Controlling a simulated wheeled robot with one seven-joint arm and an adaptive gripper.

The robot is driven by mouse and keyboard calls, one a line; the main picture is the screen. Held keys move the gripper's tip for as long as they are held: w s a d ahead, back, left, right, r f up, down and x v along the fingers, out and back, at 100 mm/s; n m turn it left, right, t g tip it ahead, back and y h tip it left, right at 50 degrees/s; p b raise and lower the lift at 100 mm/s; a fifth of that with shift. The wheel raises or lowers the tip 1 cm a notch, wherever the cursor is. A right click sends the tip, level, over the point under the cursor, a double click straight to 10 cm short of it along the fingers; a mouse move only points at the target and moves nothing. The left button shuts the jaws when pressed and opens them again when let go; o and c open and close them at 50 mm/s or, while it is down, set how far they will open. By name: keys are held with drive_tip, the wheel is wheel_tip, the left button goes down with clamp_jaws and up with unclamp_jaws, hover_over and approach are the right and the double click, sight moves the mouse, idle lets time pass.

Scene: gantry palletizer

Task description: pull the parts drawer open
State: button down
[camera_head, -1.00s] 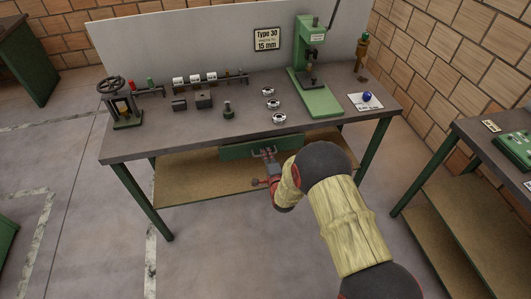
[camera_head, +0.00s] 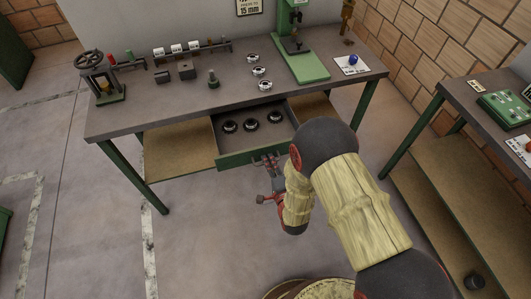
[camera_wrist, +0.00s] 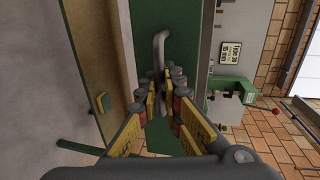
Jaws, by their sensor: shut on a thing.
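The parts drawer (camera_head: 231,157) is under the workbench and stands pulled out, with its green front toward me. Several dark round parts (camera_head: 249,125) lie in a row inside it. My gripper (camera_head: 268,165) is at the drawer front and is shut on the drawer handle. In the wrist view the grey handle (camera_wrist: 161,45) runs between the fingers of my gripper (camera_wrist: 164,88), against the green drawer front (camera_wrist: 185,20). The fingers hide part of the handle.
The workbench top (camera_head: 130,120) bears a hand-wheel press (camera_head: 97,80), several small parts and a green arbor press (camera_head: 300,55). A lower shelf (camera_head: 180,150) lies beneath. A second table (camera_head: 465,115) stands at the right. The floor in front is clear at the left.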

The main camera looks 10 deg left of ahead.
drive_tip(key=shift+s+d+f, duration=0.1)
drive_tip(key=shift+s+d, duration=0.2)
drive_tip(key=shift+s, duration=0.15)
drive_tip(key=c, duration=2)
unclamp_jaws()
drive_tip(key=v, duration=1.2)
drive_tip(key=shift+w, duration=0.1)
